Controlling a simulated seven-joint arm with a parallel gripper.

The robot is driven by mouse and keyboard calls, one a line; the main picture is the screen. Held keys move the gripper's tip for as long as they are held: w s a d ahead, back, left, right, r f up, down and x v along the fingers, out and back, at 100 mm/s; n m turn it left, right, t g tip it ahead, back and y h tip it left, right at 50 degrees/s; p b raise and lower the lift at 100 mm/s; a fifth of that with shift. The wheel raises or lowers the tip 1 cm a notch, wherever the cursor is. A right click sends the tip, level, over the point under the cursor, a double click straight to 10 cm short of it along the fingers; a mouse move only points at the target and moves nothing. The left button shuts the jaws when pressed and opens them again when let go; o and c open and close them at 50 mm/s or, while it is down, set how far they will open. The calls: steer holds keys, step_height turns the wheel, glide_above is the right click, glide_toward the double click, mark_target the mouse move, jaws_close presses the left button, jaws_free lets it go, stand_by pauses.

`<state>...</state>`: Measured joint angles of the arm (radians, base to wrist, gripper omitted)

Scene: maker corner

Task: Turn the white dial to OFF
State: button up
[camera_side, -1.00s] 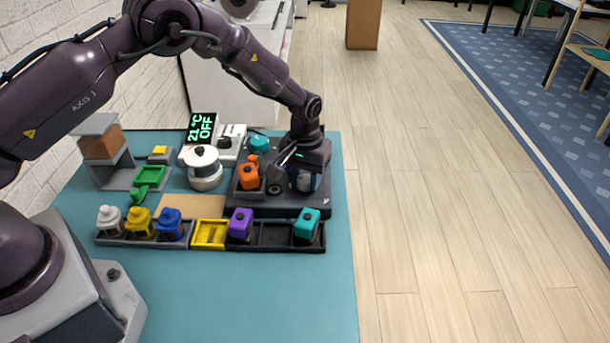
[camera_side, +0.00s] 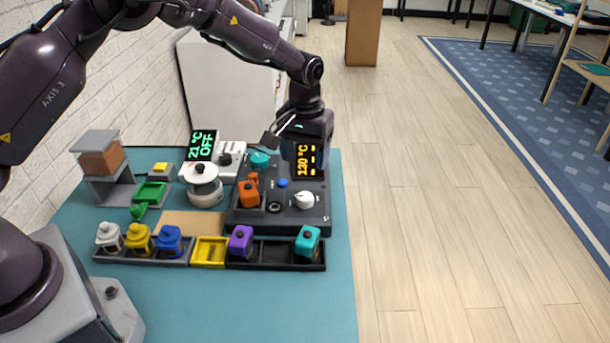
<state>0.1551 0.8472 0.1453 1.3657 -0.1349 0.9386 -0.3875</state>
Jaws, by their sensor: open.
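The white dial (camera_side: 304,200) sits on the right front part of a dark control box (camera_side: 290,220) and is fully in view. Its pointer direction is too small to read surely. Behind it, an orange display (camera_side: 306,160) on the box reads 130 °C with a dashed line below. My gripper (camera_side: 278,142) is open and empty, raised above the back of the box, behind the dial and apart from it. A second display (camera_side: 202,145), at the back left, reads 21 °C OFF in green.
A blue button (camera_side: 282,183) and an orange block (camera_side: 248,194) are on the box, left of the dial. A white round device (camera_side: 203,186) stands further left. A black tray (camera_side: 275,253) with purple and teal jars lies in front. Bare teal mat lies nearest the camera.

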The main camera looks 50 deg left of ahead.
step_height(320, 180, up, 3)
steer(key=shift+f, duration=0.15)
stand_by(0.3)
steer(key=s+a+r+m+t, duration=0.1)
steer(key=s+r+t, duration=0.1)
steer(key=s+r, duration=0.4)
steer(key=s+a+r+m+t, duration=0.1)
steer(key=s+r, duration=0.5)
steer(key=s, duration=0.8)
steer(key=s+a+r+m+t, duration=0.1)
steer(key=s+r+m+t, duration=0.1)
steer(key=s+r, duration=0.4)
steer(key=s, duration=0.4)
steer(key=shift+m+t, duration=0.3)
steer(key=shift+m, duration=0.1)
steer(key=shift+s+a, duration=0.1)
